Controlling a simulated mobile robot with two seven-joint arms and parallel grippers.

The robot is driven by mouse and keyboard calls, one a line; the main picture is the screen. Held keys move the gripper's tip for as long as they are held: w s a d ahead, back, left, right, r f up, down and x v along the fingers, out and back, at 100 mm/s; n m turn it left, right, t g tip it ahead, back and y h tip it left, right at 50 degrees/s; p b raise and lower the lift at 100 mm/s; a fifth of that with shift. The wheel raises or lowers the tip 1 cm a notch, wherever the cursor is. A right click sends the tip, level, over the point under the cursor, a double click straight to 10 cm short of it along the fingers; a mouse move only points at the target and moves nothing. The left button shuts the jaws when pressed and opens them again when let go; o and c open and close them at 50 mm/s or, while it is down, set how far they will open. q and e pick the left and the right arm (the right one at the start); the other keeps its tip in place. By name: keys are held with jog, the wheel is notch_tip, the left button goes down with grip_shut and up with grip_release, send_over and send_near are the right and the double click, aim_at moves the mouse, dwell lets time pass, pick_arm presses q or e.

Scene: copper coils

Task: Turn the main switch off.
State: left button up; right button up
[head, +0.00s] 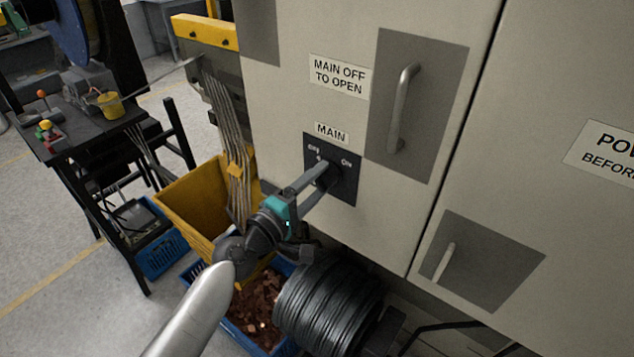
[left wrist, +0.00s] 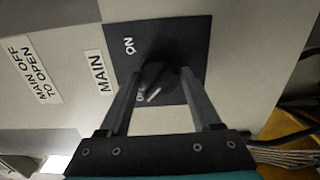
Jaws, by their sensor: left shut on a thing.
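The main switch is a dark round knob (left wrist: 158,72) on a black plate (head: 345,186) on the grey cabinet door, under a MAIN label (head: 332,132). OFF is printed at the plate's upper left and ON to its right in the head view. My left gripper (head: 325,174) is shut on the knob, with one finger on each side of it in the left wrist view (left wrist: 158,82). The knob's white mark lies by the OFF print. The fingers partly hide the knob in the head view. My right gripper is not in view.
A door handle (head: 403,108) sticks out above right of the switch, beside a MAIN OFF TO OPEN sign (head: 340,75). Below are a black coil (head: 325,305), a yellow bin (head: 190,205) and a blue crate (head: 262,343) with copper pieces. A dark work table (head: 85,135) stands left.

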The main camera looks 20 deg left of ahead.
pick_arm(q)
jog(key=o, duration=1.4)
jog(key=shift+c, duration=0.2)
jog(key=b+v, duration=0.5)
jog(key=v, duration=1)
jog(key=shift+s+b, duration=0.15)
jog(key=shift+b, duration=0.15)
